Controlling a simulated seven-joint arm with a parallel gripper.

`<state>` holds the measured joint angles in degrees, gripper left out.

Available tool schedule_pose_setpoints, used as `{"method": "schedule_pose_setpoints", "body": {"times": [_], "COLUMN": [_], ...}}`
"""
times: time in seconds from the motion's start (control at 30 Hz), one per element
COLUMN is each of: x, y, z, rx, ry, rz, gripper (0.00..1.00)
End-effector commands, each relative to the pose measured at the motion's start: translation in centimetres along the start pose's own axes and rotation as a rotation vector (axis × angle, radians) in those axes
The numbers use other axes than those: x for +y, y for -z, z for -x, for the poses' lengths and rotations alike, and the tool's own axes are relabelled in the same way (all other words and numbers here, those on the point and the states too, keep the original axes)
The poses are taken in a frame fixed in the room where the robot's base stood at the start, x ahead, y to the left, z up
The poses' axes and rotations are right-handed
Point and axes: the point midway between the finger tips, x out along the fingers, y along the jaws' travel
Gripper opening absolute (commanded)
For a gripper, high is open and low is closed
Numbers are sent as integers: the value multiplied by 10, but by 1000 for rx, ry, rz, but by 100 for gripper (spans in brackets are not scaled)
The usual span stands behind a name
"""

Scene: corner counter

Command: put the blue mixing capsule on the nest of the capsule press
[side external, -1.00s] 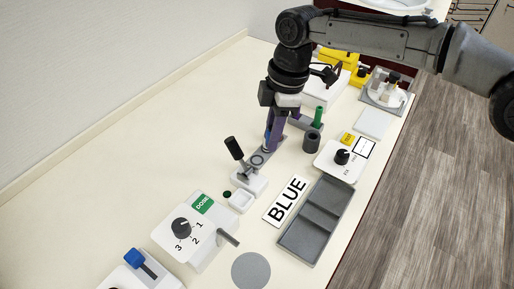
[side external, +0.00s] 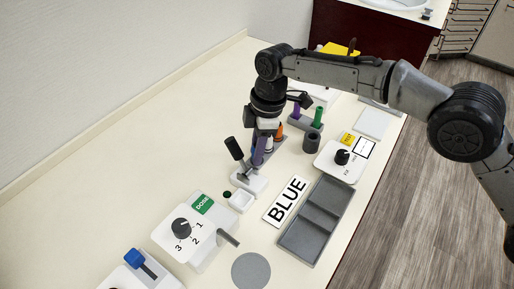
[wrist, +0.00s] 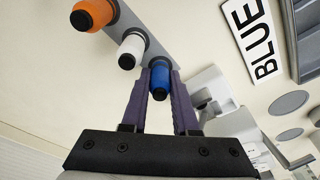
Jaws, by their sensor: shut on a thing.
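My gripper (wrist: 161,84) is shut on the blue mixing capsule (wrist: 160,75), which shows between the purple fingers in the wrist view. The capsule is blue with a black end and lines up with the orange capsule (wrist: 92,14) and white capsule (wrist: 132,49) at the grey rack (wrist: 153,46). I cannot tell whether it still touches the rack. In the side view my gripper (side external: 260,157) points down just behind a white-based device with a black lever (side external: 234,148), apparently the capsule press. Its nest is not clearly visible, and the fingers partly hide this area.
Purple and green (side external: 318,117) capsules stand farther back, near a dark cup (side external: 311,141). The BLUE sign (side external: 287,201), grey tray (side external: 316,218) and white dose box (side external: 196,231) lie nearer the camera. The counter by the wall is clear.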

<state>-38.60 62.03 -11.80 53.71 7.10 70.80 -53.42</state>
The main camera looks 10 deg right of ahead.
Motion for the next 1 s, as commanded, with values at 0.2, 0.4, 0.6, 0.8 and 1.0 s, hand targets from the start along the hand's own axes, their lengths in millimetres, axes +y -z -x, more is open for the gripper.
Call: {"method": "schedule_pose_setpoints", "body": {"times": [0.2, 0.4, 0.6, 0.8, 1.0], "x": [0, 0, 0, 0, 1], "y": [-1, -1, -1, -1, 0], "z": [-4, -4, -4, -4, 35], "rx": [0, 0, 0, -1, 3], "ry": [0, 0, 0, 1, -4], "rz": [0, 0, 0, 0, 0], "gripper": [30, 58, 58, 58, 58]}}
